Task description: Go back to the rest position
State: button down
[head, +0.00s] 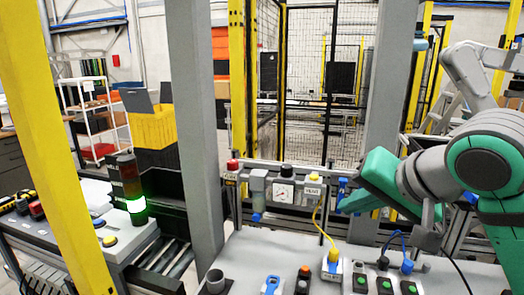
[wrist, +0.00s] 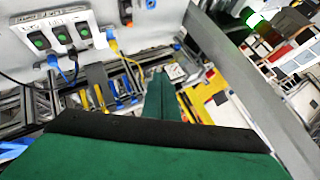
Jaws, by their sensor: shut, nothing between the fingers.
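My gripper (head: 346,203) is at the right of the head view, on the green and grey arm that reaches in from the right edge. It is held in the air above the grey panel table (head: 245,250), pointing left and down. Its fingers are shut and empty. In the wrist view the green fingers (wrist: 161,76) come together in the middle and touch nothing that I can see.
A panel with green buttons (head: 385,286), a yellow cable (head: 316,220) and a blue cable (head: 396,238) lie near the arm. A gauge unit (head: 283,193) stands behind. A grey post (head: 195,130) and yellow post (head: 45,130) rise at left. A signal tower (head: 133,190) glows green.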

jog(key=w+a+f+m+t+y, duration=0.1)
jog(key=w+a+f+t+y, duration=0.3)
jog(key=f, duration=0.3)
jog(key=w+a+f+t+y, duration=0.1)
jog(key=w+a+f+t, duration=0.1)
jog(key=w+a+f, duration=0.4)
jog(key=s+a+f+m+t+h, duration=0.2)
jog(key=f+h, duration=0.1)
jog(key=f, duration=0.8)
jog(key=s+a+f+m+t+h, duration=0.1)
jog(key=s+a+f+m+h, duration=0.15)
jog(key=f, duration=0.75)
jog(key=s+a+f+n+g+h, duration=0.1)
jog(key=s+f+h, duration=0.1)
jog(key=s+f, duration=0.6)
jog(key=s+a+f+n+h, duration=0.1)
jog(key=s+f+h, duration=0.1)
jog(key=s+f, duration=0.65)
jog(key=s+r+n+g+y, duration=0.1)
jog(key=s+n, duration=0.7)
jog(key=s, duration=1.5)
jog(key=shift+a+r, duration=0.25)
jog(key=shift+r, duration=0.55)
